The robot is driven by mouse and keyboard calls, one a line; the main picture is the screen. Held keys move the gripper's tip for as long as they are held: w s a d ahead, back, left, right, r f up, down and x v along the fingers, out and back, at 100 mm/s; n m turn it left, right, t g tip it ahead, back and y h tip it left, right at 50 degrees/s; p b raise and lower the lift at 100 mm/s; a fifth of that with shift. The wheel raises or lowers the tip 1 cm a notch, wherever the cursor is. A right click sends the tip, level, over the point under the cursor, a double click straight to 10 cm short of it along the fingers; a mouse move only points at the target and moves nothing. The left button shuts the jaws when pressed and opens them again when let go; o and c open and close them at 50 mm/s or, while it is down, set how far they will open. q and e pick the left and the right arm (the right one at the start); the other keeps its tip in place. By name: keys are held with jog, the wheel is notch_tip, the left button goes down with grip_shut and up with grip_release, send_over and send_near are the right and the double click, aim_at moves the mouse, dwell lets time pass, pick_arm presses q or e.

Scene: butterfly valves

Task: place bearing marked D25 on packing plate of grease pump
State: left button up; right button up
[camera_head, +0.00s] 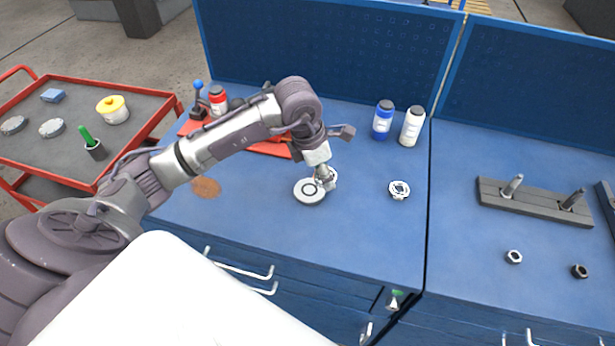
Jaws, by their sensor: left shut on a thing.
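My left gripper (324,182) reaches down over the middle of the blue workbench. It is shut on a small pale metal part, which looks like a bearing (332,176), largely hidden by the fingers. A round white disc with a dark ring (309,192) lies on the bench just left of and under the fingertips; I cannot tell if the held part touches it. A pale metal round part with dark openings (399,190) lies apart to the right. No D25 marking can be read, and I cannot tell which part is the packing plate. My right gripper is not in view.
Blue (383,120) and white (411,126) bottles stand at the back right. A red bottle (217,100) stands back left. A brown disc (205,187) lies left. A red-framed cart (70,170) stands left. The right bench holds a grey pegged block (530,205) and two nuts.

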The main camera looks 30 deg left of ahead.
pick_arm(q)
jog(key=p, duration=0.1)
send_over(311, 189)
jog(key=f, duration=0.2)
jog(key=shift+s+a+f, duration=0.3)
jog(key=shift+s+a, duration=0.05)
jog(key=shift+s, duration=0.05)
notch_tip(311, 189, down, 3)
jog(key=shift+f+p, duration=0.15)
jog(key=shift+p, duration=0.75)
jog(key=shift+f, duration=0.3)
jog(key=shift+f, duration=0.25)
jog(key=o, duration=1.3)
jog(key=shift+c, duration=0.2)
jog(key=shift+r, duration=0.15)
